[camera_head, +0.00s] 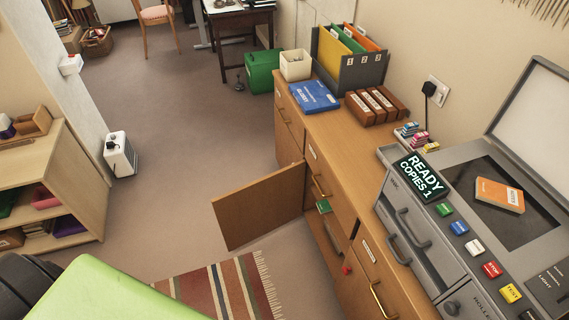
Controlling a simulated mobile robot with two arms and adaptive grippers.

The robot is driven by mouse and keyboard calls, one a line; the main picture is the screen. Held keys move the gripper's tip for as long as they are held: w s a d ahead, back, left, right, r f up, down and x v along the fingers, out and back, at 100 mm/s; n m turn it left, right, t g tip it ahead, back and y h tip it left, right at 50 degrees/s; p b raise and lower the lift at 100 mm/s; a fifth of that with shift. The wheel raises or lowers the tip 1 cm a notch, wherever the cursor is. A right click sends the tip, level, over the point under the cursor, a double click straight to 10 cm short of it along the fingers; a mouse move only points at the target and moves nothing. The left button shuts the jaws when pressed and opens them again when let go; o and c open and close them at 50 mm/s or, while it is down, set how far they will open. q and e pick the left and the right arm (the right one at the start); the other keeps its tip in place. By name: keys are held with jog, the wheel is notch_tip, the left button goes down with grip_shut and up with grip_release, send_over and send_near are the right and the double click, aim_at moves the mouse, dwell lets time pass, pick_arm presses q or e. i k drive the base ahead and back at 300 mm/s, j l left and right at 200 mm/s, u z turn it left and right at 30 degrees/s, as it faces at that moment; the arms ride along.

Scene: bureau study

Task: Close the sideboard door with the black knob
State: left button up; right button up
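The wooden sideboard (340,165) runs along the right wall. One of its low doors (258,207) stands wide open, sticking out to the left over the floor, with a plain face towards me. No black knob shows on this door; its other face is hidden. Right of the door's attached edge is an opening in the sideboard, with a small green item (323,206) at its top. A small red knob (347,270) shows lower on the sideboard front, nearer to me. Neither of my grippers is in view.
A grey copier (415,235) stands at the right. A blue box (314,97), brown binders (376,106) and a file holder (349,62) rest on the sideboard. A striped rug (222,288) lies below the door. The floor (190,130) left of the door is clear.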

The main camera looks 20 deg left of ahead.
aim_at(245, 213)
jog(key=k+l+z, duration=0.15)
jog(key=k+z, duration=0.25)
jog(key=k, duration=0.25)
jog(key=j+z, duration=0.15)
jog(key=z, duration=0.3)
jog(key=j+z, duration=0.15)
jog(key=z, duration=0.25)
jog(key=j+z, duration=0.2)
jog(key=z, duration=0.25)
jog(key=j+z, duration=0.15)
jog(key=z, duration=0.25)
jog(key=k+j, duration=0.2)
jog(key=j, duration=0.4)
jog(key=k+j, duration=0.2)
jog(key=j, duration=0.45)
jog(key=k+j, duration=0.15)
jog(key=j, duration=0.45)
jog(key=k+j, duration=0.2)
jog(key=j, duration=0.4)
jog(key=k+j, duration=0.2)
jog(key=j, duration=0.4)
jog(key=k+j, duration=0.2)
jog(key=j, duration=0.45)
jog(key=k+j, duration=0.2)
jog(key=j, duration=0.4)
jog(key=k+j, duration=0.2)
jog(key=j, duration=0.4)
jog(key=i+j+z, duration=0.05)
